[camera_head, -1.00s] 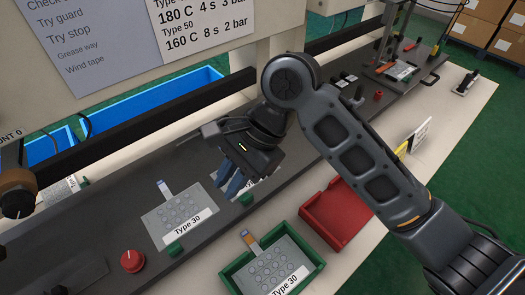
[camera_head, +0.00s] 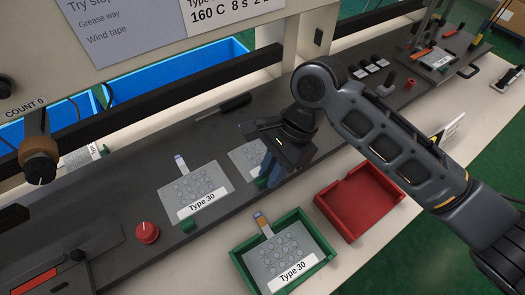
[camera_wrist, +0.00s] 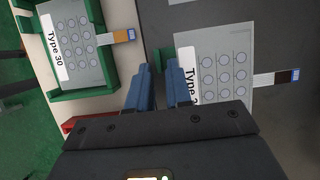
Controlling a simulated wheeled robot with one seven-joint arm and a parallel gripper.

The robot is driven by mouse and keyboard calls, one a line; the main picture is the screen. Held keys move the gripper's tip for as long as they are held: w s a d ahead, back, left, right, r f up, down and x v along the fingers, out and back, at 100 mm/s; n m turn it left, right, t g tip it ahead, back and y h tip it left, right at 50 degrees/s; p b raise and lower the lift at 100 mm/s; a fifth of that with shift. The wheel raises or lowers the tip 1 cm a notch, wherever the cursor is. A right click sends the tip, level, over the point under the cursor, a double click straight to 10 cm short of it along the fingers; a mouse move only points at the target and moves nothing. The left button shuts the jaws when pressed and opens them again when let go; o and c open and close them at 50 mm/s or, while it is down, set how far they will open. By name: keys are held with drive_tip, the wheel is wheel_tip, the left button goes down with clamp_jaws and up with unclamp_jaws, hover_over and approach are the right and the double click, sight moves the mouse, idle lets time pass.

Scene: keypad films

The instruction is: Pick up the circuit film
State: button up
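One circuit film (camera_head: 195,187), grey with round keys and a "Type 30" label, lies flat on the dark bench. A second film (camera_head: 245,159) lies to its right, partly hidden behind my gripper (camera_head: 268,172). A third film (camera_head: 278,255) lies in a green tray (camera_head: 241,276). In the wrist view, my gripper (camera_wrist: 160,80) has its blue fingers apart with nothing between them. A bench film (camera_wrist: 215,62) lies to their right, its label partly covered by a finger; it seems to be the second one. The tray film (camera_wrist: 75,40) is on the left.
A red tray (camera_head: 355,233) stands empty to the right of the green tray. Small green blocks (camera_head: 188,225) sit by the bench films' front edges. A red knob (camera_head: 147,232) is at the left. A dark rail (camera_head: 170,85) and blue bins (camera_head: 170,66) lie behind.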

drive_tip(key=shift+f, duration=0.1)
clamp_jaws()
idle(0.5)
